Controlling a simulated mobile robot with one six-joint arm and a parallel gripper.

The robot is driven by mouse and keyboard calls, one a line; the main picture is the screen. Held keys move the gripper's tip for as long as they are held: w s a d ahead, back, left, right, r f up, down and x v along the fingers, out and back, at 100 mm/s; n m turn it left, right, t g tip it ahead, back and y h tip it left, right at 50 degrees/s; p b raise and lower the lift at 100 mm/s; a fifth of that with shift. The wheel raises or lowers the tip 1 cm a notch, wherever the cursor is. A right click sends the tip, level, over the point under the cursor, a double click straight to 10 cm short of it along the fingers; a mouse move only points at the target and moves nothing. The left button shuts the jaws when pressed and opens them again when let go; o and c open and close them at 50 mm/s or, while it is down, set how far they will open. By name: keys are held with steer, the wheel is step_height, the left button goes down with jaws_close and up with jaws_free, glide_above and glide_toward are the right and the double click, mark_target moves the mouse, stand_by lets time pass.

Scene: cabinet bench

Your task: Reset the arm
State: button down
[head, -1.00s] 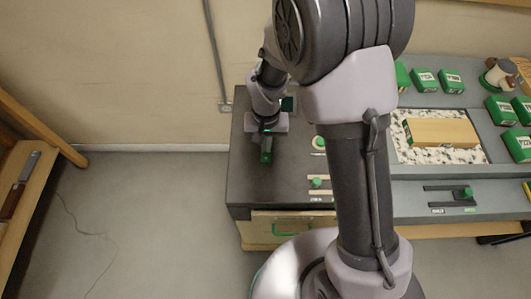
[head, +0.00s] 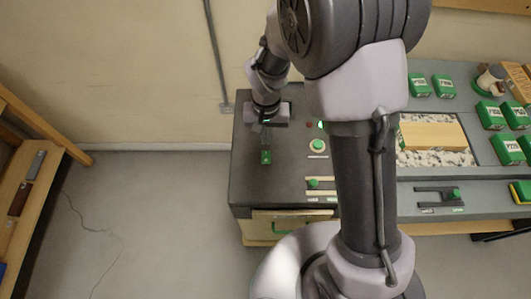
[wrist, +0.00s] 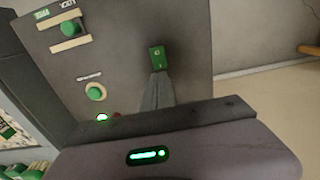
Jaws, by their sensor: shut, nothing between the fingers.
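My gripper (wrist: 157,76) is shut and empty in the wrist view, its grey fingers close together over the dark bench top. A small green block-like piece (wrist: 157,57) shows just past the fingertips; it also appears below my wrist in the head view (head: 266,157). I cannot tell the exact gap between it and the fingers. My arm (head: 270,75) is bent down over the left end of the bench (head: 240,180), and my own links hide part of the bench's middle.
A round green button (head: 317,145) and a green slider knob (head: 313,183) are right of the gripper. Several green boxes (head: 443,86) and a gravel tray with a wooden block (head: 432,137) are farther right.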

steer(key=s+d+r+m+t, duration=0.15)
steer(key=d+r, duration=0.25)
steer(key=r, duration=0.8)
steer(key=s+d+r+m+t+y+b, duration=0.1)
steer(key=s+d+r+t, duration=0.3)
steer(key=s+r, duration=0.7)
steer(key=s+m+y, duration=0.1)
steer(key=s, duration=0.3)
steer(key=shift+s+d+r+b, duration=0.2)
steer(key=shift+s+r+b, duration=0.1)
steer(key=shift+s+r, duration=0.1)
steer(key=shift+m, duration=0.25)
